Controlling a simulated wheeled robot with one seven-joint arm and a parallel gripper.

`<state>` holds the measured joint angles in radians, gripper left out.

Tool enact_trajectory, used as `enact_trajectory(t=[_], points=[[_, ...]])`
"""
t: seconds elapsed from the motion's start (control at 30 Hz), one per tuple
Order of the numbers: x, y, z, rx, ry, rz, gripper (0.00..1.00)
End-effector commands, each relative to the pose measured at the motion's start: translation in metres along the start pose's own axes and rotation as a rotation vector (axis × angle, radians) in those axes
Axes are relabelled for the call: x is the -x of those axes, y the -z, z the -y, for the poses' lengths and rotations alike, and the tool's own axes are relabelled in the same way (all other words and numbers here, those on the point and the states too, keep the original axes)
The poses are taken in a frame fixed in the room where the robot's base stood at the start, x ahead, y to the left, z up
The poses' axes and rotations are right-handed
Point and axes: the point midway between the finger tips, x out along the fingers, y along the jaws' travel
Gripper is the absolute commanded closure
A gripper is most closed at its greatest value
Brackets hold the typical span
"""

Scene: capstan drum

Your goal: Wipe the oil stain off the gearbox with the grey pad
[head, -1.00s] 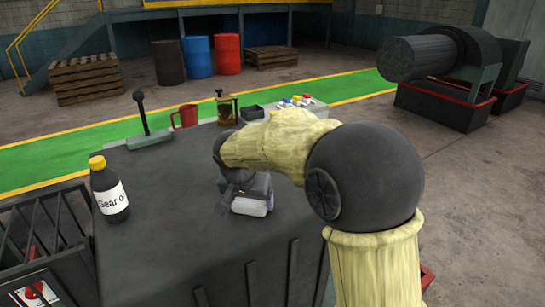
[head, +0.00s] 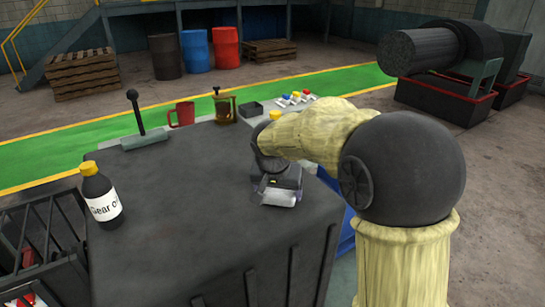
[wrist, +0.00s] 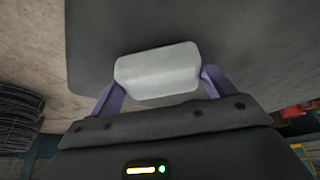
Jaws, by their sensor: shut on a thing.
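The gearbox (head: 190,215) is a large dark grey block with a flat top. My gripper (head: 280,185) is over the right part of its top, with the jaws closed on the grey pad (head: 277,199). In the wrist view the pale grey pad (wrist: 157,70) sits between the two purple fingers of my gripper (wrist: 160,78), with the dark gearbox top (wrist: 230,45) behind it. The pad is low, at or just above the surface; I cannot tell if it touches. I see no oil stain on the visible top; my arm and the pad hide part of it.
A gear oil bottle (head: 99,199) stands at the left. The middle of the gearbox top is clear.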

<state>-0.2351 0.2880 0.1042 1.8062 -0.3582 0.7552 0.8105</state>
Motion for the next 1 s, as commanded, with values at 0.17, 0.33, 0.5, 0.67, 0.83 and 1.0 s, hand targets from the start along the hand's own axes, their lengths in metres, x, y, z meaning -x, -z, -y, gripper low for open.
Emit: enact_trajectory(t=[0.17,0.33,0.5,0.67,0.83,1.0], points=[[0.027,0.012,0.001,-0.001,0.004,-0.006,0.4],[0.042,0.019,-0.002,-0.006,0.002,-0.006,0.4],[0.056,0.025,-0.003,-0.008,0.002,-0.006,0.4],[0.066,0.03,-0.004,-0.009,0.002,-0.006,0.4],[0.069,0.031,-0.004,-0.01,0.001,-0.006,0.4],[0.068,0.031,-0.004,-0.01,0.001,-0.006,0.4]])
